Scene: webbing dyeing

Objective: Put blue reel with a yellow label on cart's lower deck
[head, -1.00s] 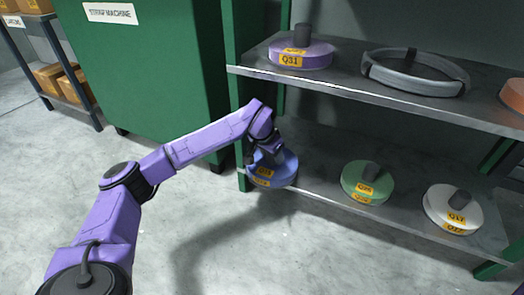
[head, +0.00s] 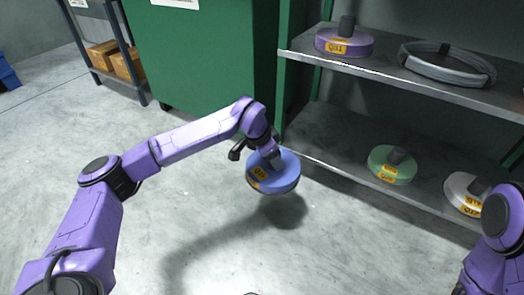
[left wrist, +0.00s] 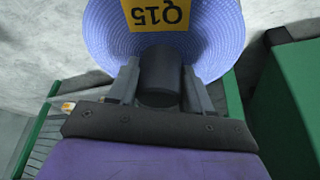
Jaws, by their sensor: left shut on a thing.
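The blue reel (head: 279,179) with a yellow label hangs in the air in front of the shelf rack in the head view. My left gripper (head: 270,158) is shut on its dark central hub. In the left wrist view the fingers stand on either side of the dark hub (left wrist: 160,75). The reel's blue webbing (left wrist: 215,30) and the yellow Q15 label (left wrist: 157,14) show beyond it.
The green-framed rack's lower shelf (head: 330,152) holds a green reel (head: 380,166) and a white reel (head: 456,190). Its upper shelf holds a purple reel (head: 330,48) and a grey coil (head: 440,68). A green machine (head: 205,60) stands behind. The floor in front is clear.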

